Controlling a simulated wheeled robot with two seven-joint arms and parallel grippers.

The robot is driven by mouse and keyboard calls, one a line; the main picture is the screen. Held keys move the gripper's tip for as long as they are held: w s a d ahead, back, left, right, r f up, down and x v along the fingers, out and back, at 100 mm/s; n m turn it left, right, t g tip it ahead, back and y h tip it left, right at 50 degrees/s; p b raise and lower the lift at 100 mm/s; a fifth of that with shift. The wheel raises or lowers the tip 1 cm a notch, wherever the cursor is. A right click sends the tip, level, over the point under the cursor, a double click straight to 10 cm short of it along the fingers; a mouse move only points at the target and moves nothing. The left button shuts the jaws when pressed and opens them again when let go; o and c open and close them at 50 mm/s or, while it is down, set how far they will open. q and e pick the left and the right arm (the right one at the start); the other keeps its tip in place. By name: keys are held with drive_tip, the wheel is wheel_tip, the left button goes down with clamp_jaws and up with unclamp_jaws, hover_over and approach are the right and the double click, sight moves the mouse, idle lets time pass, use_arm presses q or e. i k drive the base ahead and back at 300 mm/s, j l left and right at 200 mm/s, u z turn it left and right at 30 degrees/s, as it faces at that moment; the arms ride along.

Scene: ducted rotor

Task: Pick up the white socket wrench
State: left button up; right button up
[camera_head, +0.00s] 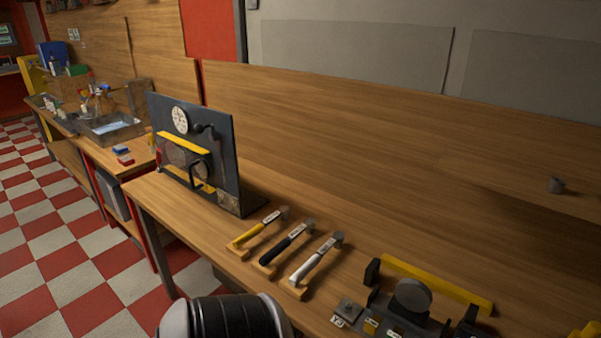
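The white socket wrench (314,261) lies on a small wooden holder on the bench, the rightmost of three similar tools. Its grey head points toward the back of the bench, and its white handle runs toward the front edge. A black-handled wrench (285,246) lies just to its left, and a yellow-handled wrench (258,230) lies farther left. Each has a light label on it. Neither of my grippers is in view.
A dark upright panel (226,138) with a dial and yellow bars stands left of the wrenches. A dark fixture with a yellow bar (435,282) and a grey disc (413,295) is to their right. The wooden bench behind the wrenches is clear.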

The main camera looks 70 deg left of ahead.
sight(338, 237)
drive_tip(key=u, duration=1.95)
drive_tip(key=i+j, duration=0.15)
drive_tip(key=j, duration=0.2)
drive_tip(key=i+j+z, duration=0.1)
drive_tip(key=j, duration=0.25)
drive_tip(key=i+j+z, duration=0.1)
drive_tip(key=j, duration=0.25)
drive_tip(key=i+j, duration=0.1)
drive_tip(key=j, duration=0.3)
drive_tip(key=i+j+z, duration=0.1)
drive_tip(key=j, duration=0.25)
